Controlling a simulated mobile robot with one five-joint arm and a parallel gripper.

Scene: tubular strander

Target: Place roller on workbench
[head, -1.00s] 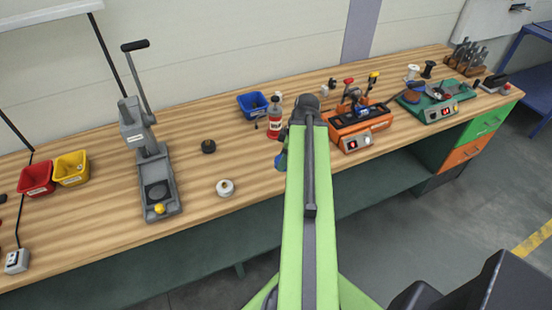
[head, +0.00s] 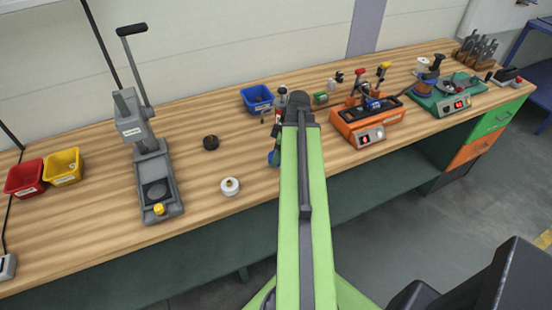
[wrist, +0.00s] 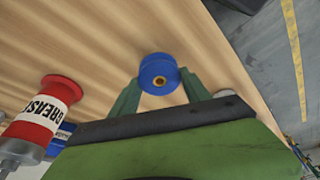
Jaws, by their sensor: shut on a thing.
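The roller (wrist: 158,72) is a blue wheel with a brass-coloured centre. In the wrist view it sits between the two green fingers of my gripper (wrist: 160,88), which are shut on it. The wooden workbench (wrist: 120,30) shows beyond the roller; I cannot tell whether they touch. In the head view the workbench top (head: 110,210) runs across the picture. My arm reaches over its front half, and a blue bit of the roller (head: 273,158) shows at the left of the arm's end. The rest of my gripper is hidden there.
A red grease bottle (wrist: 45,115) is close at left in the wrist view. A white round part (head: 229,187) and a black one (head: 210,143) lie left of my arm, near a grey lever press (head: 155,180). An orange device (head: 368,125) stands right.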

